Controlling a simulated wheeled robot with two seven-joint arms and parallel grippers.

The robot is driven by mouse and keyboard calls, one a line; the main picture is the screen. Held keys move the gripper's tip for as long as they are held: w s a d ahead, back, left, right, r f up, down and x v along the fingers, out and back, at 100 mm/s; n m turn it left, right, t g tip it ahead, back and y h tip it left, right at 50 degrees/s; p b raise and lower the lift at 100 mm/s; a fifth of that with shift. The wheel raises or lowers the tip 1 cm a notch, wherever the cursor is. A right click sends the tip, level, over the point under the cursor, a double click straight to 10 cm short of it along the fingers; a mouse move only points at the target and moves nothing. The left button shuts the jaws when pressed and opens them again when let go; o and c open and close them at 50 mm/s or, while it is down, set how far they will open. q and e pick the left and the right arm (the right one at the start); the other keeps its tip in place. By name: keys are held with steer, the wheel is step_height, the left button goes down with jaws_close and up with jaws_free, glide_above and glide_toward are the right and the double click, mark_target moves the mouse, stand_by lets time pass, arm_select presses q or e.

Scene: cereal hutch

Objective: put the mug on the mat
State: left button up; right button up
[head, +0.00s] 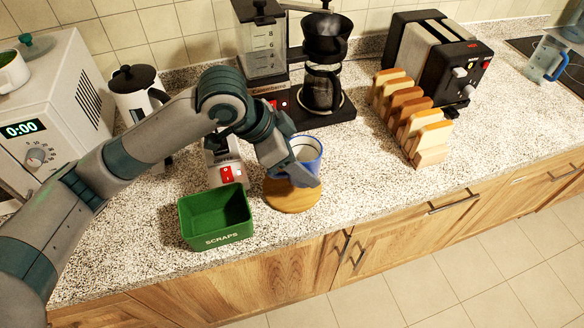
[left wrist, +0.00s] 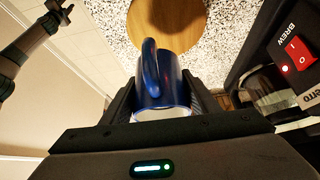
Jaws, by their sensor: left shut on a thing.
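The blue mug (head: 311,147) is held in my left gripper (head: 299,174), which is shut on it. In the head view the mug shows at the back edge of the round wooden mat (head: 292,198), partly hidden by the gripper. In the left wrist view the mug (left wrist: 162,82) sits between the two fingers, its handle facing the camera side, and the mat (left wrist: 168,22) shows beyond it. I cannot tell whether the mug touches the mat or is a little above it.
A green scraps bin (head: 215,217) stands just left of the mat. A coffee maker (head: 322,75) stands behind, and a toast rack (head: 412,115) with several slices stands to the right. The speckled counter (head: 355,185) right of the mat is clear up to its front edge.

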arm_select(q)
steer(key=shift+w+a+f, duration=0.75)
steer(key=shift+w+a, duration=0.15)
steer(key=shift+a, duration=0.15)
arm_select(e)
steer(key=shift+w+a+r, duration=0.1)
steer(key=shift+w+r, duration=0.25)
steer(key=shift+w, duration=0.05)
arm_select(q)
steer(key=shift+f+p, duration=0.8)
steer(key=shift+f, duration=1.25)
arm_select(e)
steer(key=shift+s+a+r, duration=0.15)
steer(key=shift+r, duration=0.5)
arm_select(q)
steer(key=shift+f, duration=0.1)
steer(key=o, duration=1.2)
